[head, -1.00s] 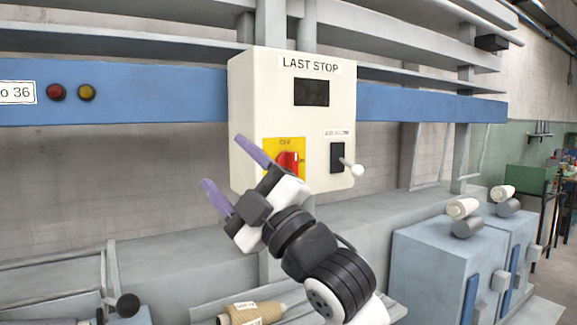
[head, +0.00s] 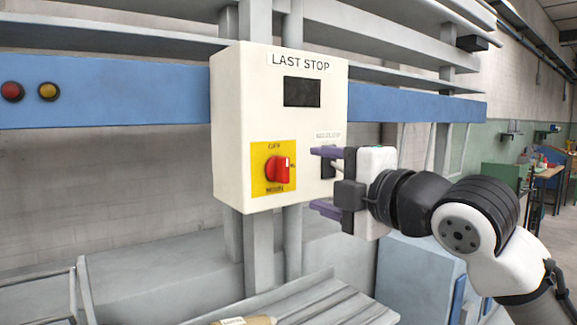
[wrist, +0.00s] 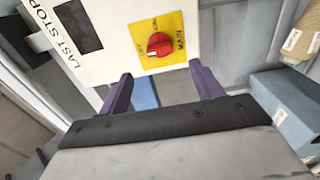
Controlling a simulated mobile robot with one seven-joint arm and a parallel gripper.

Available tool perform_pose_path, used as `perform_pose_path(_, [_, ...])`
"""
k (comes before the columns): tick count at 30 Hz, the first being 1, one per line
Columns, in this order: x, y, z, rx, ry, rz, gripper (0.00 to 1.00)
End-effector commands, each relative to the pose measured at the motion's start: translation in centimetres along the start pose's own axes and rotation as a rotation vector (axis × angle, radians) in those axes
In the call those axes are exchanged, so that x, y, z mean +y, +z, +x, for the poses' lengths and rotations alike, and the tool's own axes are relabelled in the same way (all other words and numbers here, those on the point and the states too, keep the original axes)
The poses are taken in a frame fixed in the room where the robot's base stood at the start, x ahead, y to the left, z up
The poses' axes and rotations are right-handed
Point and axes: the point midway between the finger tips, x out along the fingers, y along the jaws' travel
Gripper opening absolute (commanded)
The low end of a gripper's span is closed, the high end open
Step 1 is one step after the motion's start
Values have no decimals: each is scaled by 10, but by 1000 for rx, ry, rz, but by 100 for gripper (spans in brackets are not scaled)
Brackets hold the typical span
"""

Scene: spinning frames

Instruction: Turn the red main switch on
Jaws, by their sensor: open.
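The red main switch (head: 278,169) is a rotary knob on a yellow plate (head: 262,184), low on the left of the cream box marked LAST STOP (head: 231,120). In the head view the knob's white mark is at its right side. In the wrist view the red knob (wrist: 159,45) is beyond the fingertips, above the gap between them. My gripper (head: 322,180) is open and empty, to the right of the knob and apart from it. Its two purple fingers are one above the other in the head view and cover part of the black lever slot.
A dark display (head: 302,92) is on the box above the switch. A lever slot (head: 327,165) is to the right of the knob, partly behind my fingers. Blue-grey cabinets (head: 412,262) stand below my arm. A yarn cone (head: 245,321) lies at the bottom edge.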

Motion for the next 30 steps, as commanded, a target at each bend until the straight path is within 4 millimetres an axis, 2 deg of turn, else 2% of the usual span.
perform_pose_path(1, [3,0,12,1,-4,-2,65])
perform_pose_path(6, [3,-1,48,1,-2,-2,65])
perform_pose_path(12, [2,-1,78,1,0,-1,65])
perform_pose_path(18, [0,0,90,0,1,1,65])
perform_pose_path(26, [0,0,90,0,2,1,65])
perform_pose_path(30, [0,0,90,0,2,1,47])
